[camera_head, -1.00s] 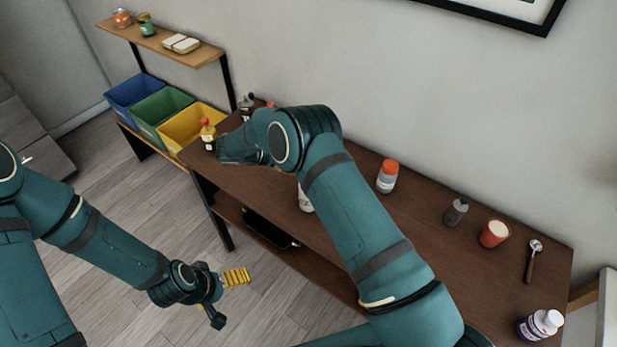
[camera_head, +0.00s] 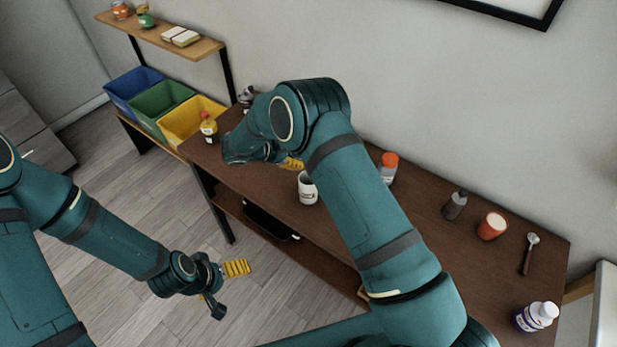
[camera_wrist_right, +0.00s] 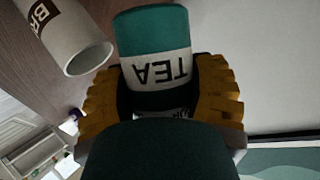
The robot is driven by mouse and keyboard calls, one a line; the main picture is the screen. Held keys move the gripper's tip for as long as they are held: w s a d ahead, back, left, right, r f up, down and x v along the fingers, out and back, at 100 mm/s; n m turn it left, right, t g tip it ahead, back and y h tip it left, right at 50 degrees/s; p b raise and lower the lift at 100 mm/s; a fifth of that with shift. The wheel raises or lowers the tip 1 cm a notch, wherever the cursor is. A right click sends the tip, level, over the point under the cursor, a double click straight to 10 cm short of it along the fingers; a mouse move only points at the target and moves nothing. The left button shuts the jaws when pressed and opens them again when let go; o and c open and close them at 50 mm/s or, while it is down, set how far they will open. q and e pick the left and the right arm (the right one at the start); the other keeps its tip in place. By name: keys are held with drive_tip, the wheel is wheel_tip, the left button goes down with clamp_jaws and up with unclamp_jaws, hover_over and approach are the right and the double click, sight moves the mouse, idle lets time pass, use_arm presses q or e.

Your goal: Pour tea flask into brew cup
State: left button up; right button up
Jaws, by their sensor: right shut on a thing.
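The tea flask (camera_wrist_right: 155,40) is teal with a white band reading TEA, seen upside down in the right wrist view. My right gripper (camera_wrist_right: 160,95) is shut on it, a yellow pad on each side. In the head view the flask is hidden behind my right arm, and only a bit of yellow finger shows. My left gripper (camera_head: 225,285) is open and empty over the floor.
Coloured bins (camera_head: 195,118) stand at the left end.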

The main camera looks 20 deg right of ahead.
drive_tip(key=shift+s+d+r+t, duration=0.1)
drive_tip(key=shift+s+r+t, duration=0.05)
drive_tip(key=shift+s+t, duration=0.2)
drive_tip(key=shift+f+m+b, duration=0.2)
drive_tip(key=shift+m+b, duration=0.2)
drive_tip(key=shift+b, duration=0.15)
drive_tip(key=shift+s+f+m+t+b, duration=0.15)
drive_tip(key=shift+f+m+t+b, duration=0.15)
drive_tip(key=shift+t+b, duration=0.45)
idle(0.4)
drive_tip(key=shift+r+m+y+b, duration=0.2)
drive_tip(key=shift+m+y+b, duration=0.1)
drive_tip(key=shift+b, duration=0.45)
drive_tip(key=shift+r+m+t+b, duration=0.4)
drive_tip(key=shift+m+t+b, duration=0.2)
drive_tip(key=shift+b, duration=1.15)
drive_tip(key=shift+b, duration=0.35)
